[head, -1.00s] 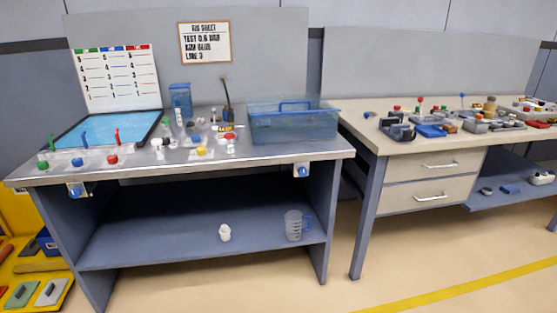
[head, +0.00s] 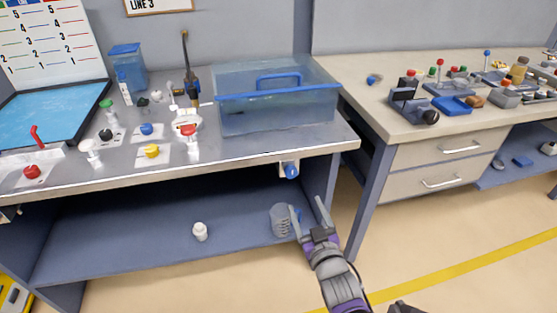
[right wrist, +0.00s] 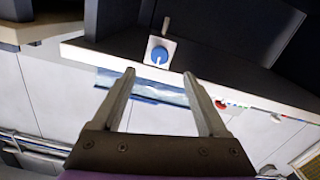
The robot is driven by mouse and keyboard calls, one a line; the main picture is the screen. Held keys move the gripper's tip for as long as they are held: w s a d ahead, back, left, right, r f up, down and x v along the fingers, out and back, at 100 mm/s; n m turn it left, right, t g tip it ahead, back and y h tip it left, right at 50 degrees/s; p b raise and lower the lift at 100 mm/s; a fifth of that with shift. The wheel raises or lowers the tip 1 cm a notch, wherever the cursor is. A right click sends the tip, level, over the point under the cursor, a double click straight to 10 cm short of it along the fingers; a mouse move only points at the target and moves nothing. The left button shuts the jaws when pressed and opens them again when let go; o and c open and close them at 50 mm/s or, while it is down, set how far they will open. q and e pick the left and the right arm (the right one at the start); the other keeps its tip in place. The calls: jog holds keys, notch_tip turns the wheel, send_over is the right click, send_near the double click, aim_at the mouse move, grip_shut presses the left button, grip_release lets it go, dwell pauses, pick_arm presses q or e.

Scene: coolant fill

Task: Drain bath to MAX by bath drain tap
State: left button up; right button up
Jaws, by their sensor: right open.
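The bath, a clear blue-tinted tank (head: 240,115) with a blue rim and handle, stands at the right end of the steel bench. No MAX mark is readable on it. A tap with a round blue knob (head: 291,170) on a pale plate sits on the bench's front edge below the bath. The knob also shows in the right wrist view (right wrist: 159,55), just beyond the fingertips and centred between them. My right gripper (head: 308,208) is open and empty, below the knob and apart from it. In the right wrist view its two fingers (right wrist: 159,76) are spread wide. My left gripper is out of view.
A clear measuring jug (head: 279,220) stands on the lower shelf (head: 120,250), close beside my right gripper in the picture. A small white bottle (head: 200,231) stands left of it. Knobs and fittings crowd the bench top (head: 110,165). A drawer table (head: 400,120) stands to the right.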

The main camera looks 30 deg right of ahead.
aim_at(292, 175)
jog(key=x, duration=0.4)
jog(key=b+x, duration=0.1)
jog(key=x, duration=0.2)
jog(key=r+b+x, duration=0.1)
jog(key=x, duration=0.3)
jog(key=shift+w+f, duration=0.1)
jog(key=shift+w, duration=0.25)
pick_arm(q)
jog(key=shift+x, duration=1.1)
pick_arm(e)
grip_shut()
